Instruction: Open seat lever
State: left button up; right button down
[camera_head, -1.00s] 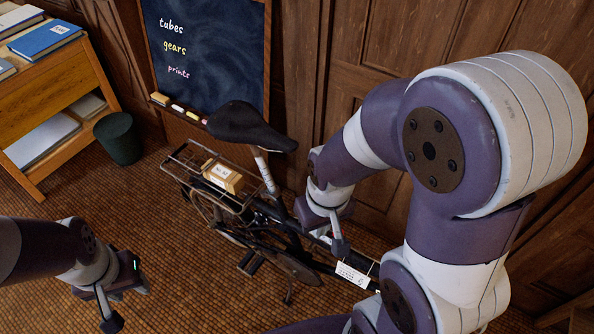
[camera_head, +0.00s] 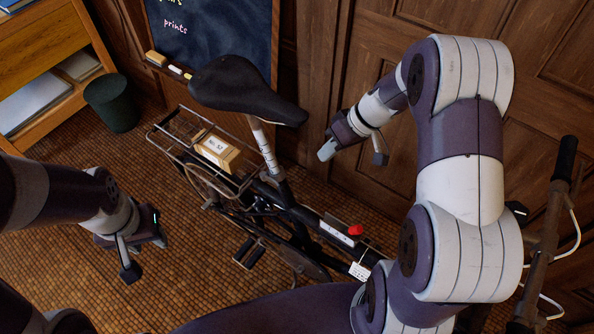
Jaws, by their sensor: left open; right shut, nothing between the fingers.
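A black bicycle stands with its saddle (camera_head: 248,90) on a pale marked seat post (camera_head: 265,148). The post enters the dark frame at the seat clamp (camera_head: 273,177). The seat lever is too small and dark there for me to tell its position. My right gripper (camera_head: 326,150) is shut and empty, right of the seat post and apart from it, below the saddle's nose. My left gripper (camera_head: 142,247) hangs open and empty over the floor at the left, apart from the bicycle.
A rear rack (camera_head: 160,132) carries a small labelled box (camera_head: 217,150). A red part (camera_head: 355,230) and a white tag (camera_head: 359,271) are on the frame. Handlebars (camera_head: 565,160) stand at the right. A chalkboard (camera_head: 215,32), a dark bin (camera_head: 112,103) and a wooden shelf (camera_head: 45,55) are behind.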

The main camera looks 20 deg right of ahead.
aim_at(273, 183)
pick_arm(q)
jog(key=shift+s+a+f, duration=0.15)
jog(key=shift+s+f, duration=0.2)
jog(key=shift+s, duration=0.1)
pick_arm(e)
jog(key=a+f, duration=0.8)
jog(key=a, duration=0.1)
jog(key=shift+f, duration=0.25)
pick_arm(q)
jog(key=shift+b, duration=0.35)
